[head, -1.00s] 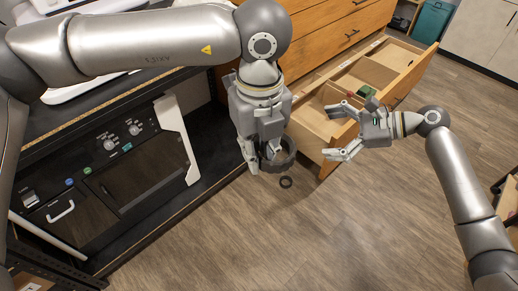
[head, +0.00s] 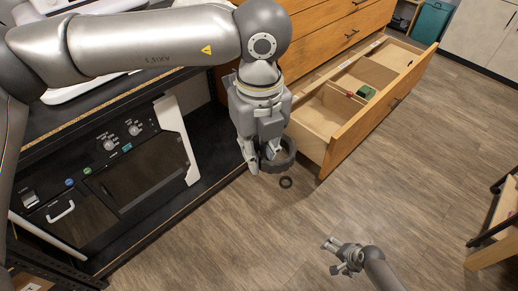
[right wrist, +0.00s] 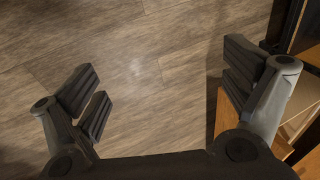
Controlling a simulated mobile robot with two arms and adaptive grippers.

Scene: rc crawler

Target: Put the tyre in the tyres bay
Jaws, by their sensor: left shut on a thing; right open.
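A dark tyre (head: 289,160) is in my left gripper (head: 261,162), which is shut on it near the open drawer's near left corner. One compartment holds a green item (head: 366,92) and a small red item (head: 349,95). My right gripper (head: 333,256) is open and empty, low over the floor and away from the drawer. Its spread fingers (right wrist: 165,92) show in the right wrist view.
A black workbench with a dark appliance (head: 135,160) stands left of my left gripper. Wooden drawer fronts (head: 325,30) rise behind the open drawer. A wooden piece of furniture (head: 495,240) is at the far right. The floor (head: 420,190) between is clear.

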